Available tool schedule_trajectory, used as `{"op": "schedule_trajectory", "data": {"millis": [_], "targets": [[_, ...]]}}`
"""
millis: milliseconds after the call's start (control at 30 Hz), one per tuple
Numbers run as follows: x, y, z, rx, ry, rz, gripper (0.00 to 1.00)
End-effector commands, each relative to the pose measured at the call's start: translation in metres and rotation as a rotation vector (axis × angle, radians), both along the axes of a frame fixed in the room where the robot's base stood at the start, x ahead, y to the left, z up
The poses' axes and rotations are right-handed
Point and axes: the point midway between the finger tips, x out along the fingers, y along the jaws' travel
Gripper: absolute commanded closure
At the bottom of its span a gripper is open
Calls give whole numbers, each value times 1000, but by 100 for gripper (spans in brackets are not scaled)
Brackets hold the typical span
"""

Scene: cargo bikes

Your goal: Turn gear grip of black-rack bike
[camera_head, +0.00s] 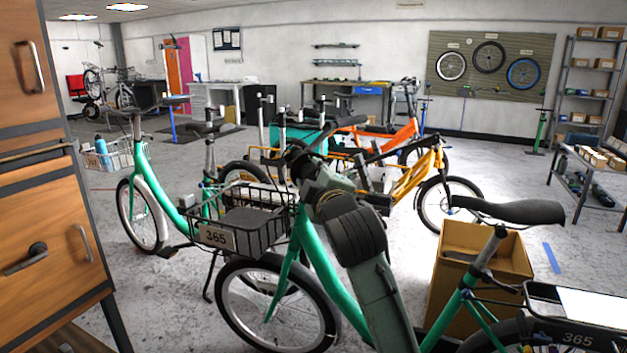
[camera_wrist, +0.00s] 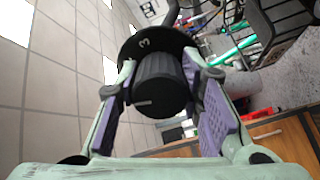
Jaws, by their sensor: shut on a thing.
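The green bike (camera_head: 343,283) stands in the foreground of the head view. A black wire rack (camera_head: 270,197) with a 365 plate is at its front. Its handlebar end is largely hidden behind my arm. My gripper (camera_head: 308,170) is at the handlebar. In the wrist view, the black ribbed gear grip (camera_wrist: 160,85) sits between the purple-padded fingers of my gripper (camera_wrist: 161,72). The fingers are closed on its two sides. A black disc marked 3 (camera_wrist: 140,43) is just behind the grip, and a light line shows on the grip's end face.
A wooden cabinet (camera_head: 45,225) stands close at the left. Another green bike (camera_head: 155,180) and an orange-yellow bike (camera_head: 425,180) stand behind. A cardboard box (camera_head: 480,262) is on the floor beside the foreground bike.

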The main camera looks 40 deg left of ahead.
Motion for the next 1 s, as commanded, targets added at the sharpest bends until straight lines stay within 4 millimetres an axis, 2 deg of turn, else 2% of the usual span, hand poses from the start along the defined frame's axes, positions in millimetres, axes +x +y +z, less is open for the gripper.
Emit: {"op": "schedule_trajectory", "data": {"millis": [400, 1000], "targets": [[0, 0, 0, -131, -169, -1, 94], [0, 0, 0, -155, -200, 0, 94]]}}
